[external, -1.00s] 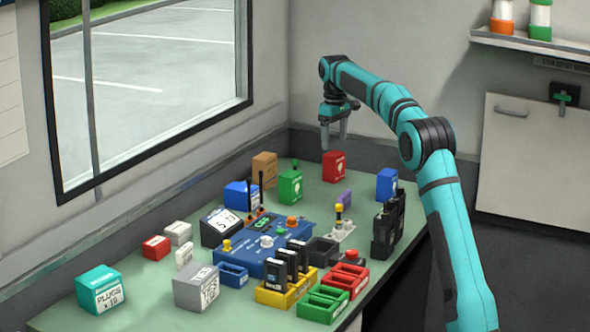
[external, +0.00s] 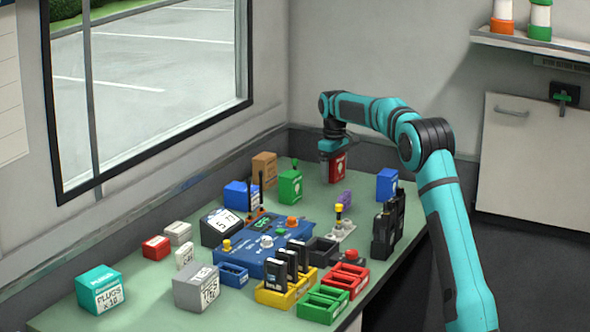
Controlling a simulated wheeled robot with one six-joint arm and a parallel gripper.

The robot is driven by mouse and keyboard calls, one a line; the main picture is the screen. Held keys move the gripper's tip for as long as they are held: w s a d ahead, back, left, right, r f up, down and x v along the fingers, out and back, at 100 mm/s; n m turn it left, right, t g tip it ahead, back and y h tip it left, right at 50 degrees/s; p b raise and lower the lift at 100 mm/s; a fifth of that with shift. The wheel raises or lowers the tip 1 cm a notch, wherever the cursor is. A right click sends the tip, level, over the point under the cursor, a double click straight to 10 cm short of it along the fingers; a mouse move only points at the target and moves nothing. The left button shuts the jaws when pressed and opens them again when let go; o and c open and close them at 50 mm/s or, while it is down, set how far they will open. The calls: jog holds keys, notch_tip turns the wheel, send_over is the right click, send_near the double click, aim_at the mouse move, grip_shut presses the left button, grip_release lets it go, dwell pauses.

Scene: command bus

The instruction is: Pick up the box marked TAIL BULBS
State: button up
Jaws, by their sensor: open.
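A red box (external: 338,170) with a small pale label stands upright near the back edge of the green table. The label is too small to read, so I cannot tell whether it says TAIL BULBS. My gripper (external: 334,158) is open, pointing down at this red box, with its fingers low around the top of the box. The gripper covers the top of the box, and I cannot tell whether the fingers touch it. A smaller red box (external: 156,247) lies on the left side of the table, its marking unreadable.
A green box (external: 290,187) and a tan box (external: 264,168) stand left of my gripper, a blue box (external: 387,185) to its right. A blue console (external: 262,250), black radios (external: 388,230) and coloured trays (external: 325,305) fill the nearer table. The window wall is at the left.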

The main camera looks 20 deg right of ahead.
jog(key=shift+f, duration=0.1)
jog(key=c, duration=1.1)
jog(key=shift+o, duration=0.2)
